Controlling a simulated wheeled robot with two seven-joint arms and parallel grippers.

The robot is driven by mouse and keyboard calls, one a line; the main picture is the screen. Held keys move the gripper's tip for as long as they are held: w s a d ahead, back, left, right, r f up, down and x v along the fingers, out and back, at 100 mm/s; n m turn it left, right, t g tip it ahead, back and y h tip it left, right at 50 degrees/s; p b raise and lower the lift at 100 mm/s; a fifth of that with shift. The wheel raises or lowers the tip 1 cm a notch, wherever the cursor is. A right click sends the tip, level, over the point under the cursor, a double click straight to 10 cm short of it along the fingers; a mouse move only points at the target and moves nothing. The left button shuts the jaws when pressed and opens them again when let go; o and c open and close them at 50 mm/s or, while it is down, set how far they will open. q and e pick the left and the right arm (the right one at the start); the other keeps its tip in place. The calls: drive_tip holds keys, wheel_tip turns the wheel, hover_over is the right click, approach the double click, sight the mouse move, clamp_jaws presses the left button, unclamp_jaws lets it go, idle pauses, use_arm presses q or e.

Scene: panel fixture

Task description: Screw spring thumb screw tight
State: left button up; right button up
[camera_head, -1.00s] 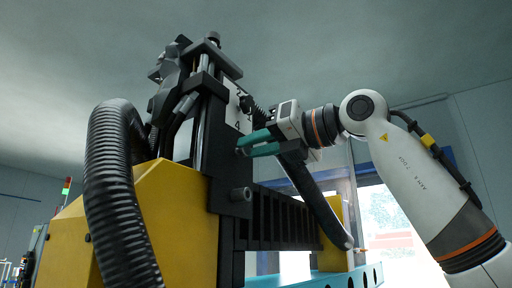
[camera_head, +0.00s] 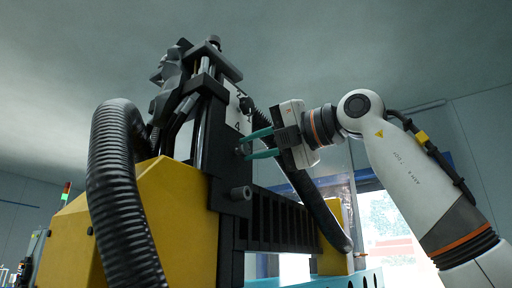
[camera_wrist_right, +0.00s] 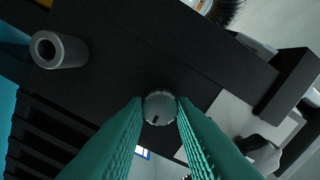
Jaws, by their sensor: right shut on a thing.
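The spring thumb screw (camera_wrist_right: 159,107) is a small round silver knob with a dark mark on its face, in the middle of the right wrist view. It sits against a black plate (camera_wrist_right: 120,55) of the machine. My right gripper (camera_head: 243,147) reaches in from the right with two teal fingers. The fingers are shut on the knob, one on each side, as the right wrist view shows (camera_wrist_right: 159,104). In the head view the knob is small and mostly hidden by the fingertips. My left gripper is not in view.
A grey hollow cylinder (camera_head: 241,193) sticks out of the black plate below the gripper; it also shows in the right wrist view (camera_wrist_right: 59,50). A ribbed black hose (camera_head: 122,200) and yellow housing (camera_head: 185,210) stand left. A dark hose (camera_head: 318,205) runs below my right gripper.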

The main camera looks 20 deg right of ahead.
drive_tip(key=shift+f, duration=0.1)
idle(0.5)
drive_tip(key=o, duration=1)
drive_tip(key=b+v, duration=0.3)
drive_tip(key=v, duration=0.9)
drive_tip(key=shift+d, duration=0.1)
